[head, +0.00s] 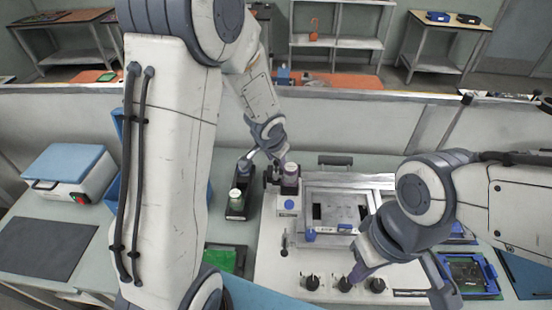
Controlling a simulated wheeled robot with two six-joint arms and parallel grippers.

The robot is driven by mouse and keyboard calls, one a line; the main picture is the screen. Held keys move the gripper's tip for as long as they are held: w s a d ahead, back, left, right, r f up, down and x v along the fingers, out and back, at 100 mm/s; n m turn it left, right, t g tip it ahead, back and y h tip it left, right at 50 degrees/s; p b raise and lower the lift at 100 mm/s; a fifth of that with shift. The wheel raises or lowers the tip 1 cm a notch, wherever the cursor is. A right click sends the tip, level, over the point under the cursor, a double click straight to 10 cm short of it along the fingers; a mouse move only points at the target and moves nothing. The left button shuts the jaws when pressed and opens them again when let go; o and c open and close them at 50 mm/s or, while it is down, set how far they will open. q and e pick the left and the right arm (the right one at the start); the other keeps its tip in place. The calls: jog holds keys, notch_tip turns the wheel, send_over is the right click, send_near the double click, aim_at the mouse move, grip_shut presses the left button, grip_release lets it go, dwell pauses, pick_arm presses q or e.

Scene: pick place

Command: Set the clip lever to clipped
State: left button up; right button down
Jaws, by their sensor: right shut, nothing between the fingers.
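A pale fixture panel (266,262) stands on the bench with a framed plate (345,190) on it. A small lever (284,243) with a pale knob stands at the panel's left side; I cannot tell whether this is the clip lever or how it is set. Blue knobs and a black handle (335,160) also show on the fixture. My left gripper (279,161) is at the fixture's back left, beside an upright post (291,172); its fingers are too small to read. My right gripper (358,273) is shut and empty over the panel's front, close to the black dials.
Black dials (345,284) line the panel's front. A dark holder with a bottle (236,200) stands left of the fixture. A blue-lidded box (68,165) and dark mat (45,247) lie far left. A blue tray with a circuit board (468,274) is at right.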

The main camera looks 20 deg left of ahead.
pick_arm(q)
jog(key=p+v, duration=0.4)
jog(key=v, duration=0.5)
jog(key=shift+r+p, duration=0.35)
jog(key=shift+s, duration=0.15)
jog(key=s+d+m+g+b, duration=0.1)
jog(key=s+d, duration=0.3)
jog(key=s, duration=0.4)
jog(key=s+d+m+g+h+b, duration=0.1)
jog(key=s+d+g+b, duration=0.1)
jog(key=s+d, duration=0.3)
jog(key=s+d+m+g+b, duration=0.1)
jog(key=s+d, duration=0.4)
jog(key=s, duration=0.6)
jog(key=shift+d+f+g+h+b, duration=0.25)
jog(key=shift+g+b, duration=0.25)
jog(key=shift+b, duration=0.75)
